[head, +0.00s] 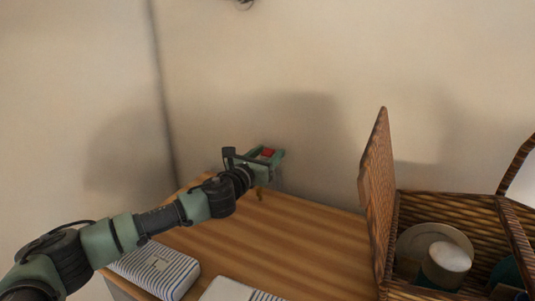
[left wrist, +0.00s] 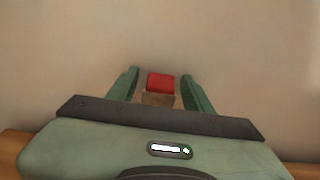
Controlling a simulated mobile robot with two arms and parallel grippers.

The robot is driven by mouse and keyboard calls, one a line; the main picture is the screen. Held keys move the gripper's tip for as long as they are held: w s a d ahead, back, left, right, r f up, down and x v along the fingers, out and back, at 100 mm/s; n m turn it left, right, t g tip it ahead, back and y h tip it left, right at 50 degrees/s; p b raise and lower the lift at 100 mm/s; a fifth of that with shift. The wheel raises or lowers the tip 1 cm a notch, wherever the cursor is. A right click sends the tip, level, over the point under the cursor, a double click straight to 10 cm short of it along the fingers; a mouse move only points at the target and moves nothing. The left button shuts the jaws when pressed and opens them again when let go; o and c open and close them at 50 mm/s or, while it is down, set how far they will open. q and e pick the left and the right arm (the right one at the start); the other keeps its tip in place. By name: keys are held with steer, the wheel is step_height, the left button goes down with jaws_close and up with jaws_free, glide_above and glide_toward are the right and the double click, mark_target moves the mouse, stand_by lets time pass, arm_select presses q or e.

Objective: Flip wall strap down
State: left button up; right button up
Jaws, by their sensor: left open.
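A small red block-like piece (head: 267,152) with a brown part below it, apparently the wall strap, shows close to the wall above the wooden tabletop. In the left wrist view the red piece (left wrist: 160,82) lies between my two green fingers, with the brown part (left wrist: 158,99) under it. My left gripper (head: 270,158) is open around it, and a gap shows on each side of the red piece in the wrist view. Whether a finger touches it is unclear. The gripper hides part of the strap and its mounting in the head view. My right gripper is out of view.
An open wicker basket (head: 377,200) with dishes inside stands on the right of the wooden tabletop (head: 290,245). Striped folded cloths (head: 160,268) lie at the front left, below my arm. A dark fixture (head: 243,3) is at the top edge. The middle of the tabletop is clear.

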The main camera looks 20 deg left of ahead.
arm_select(q)
jaws_close()
stand_by(1.3)
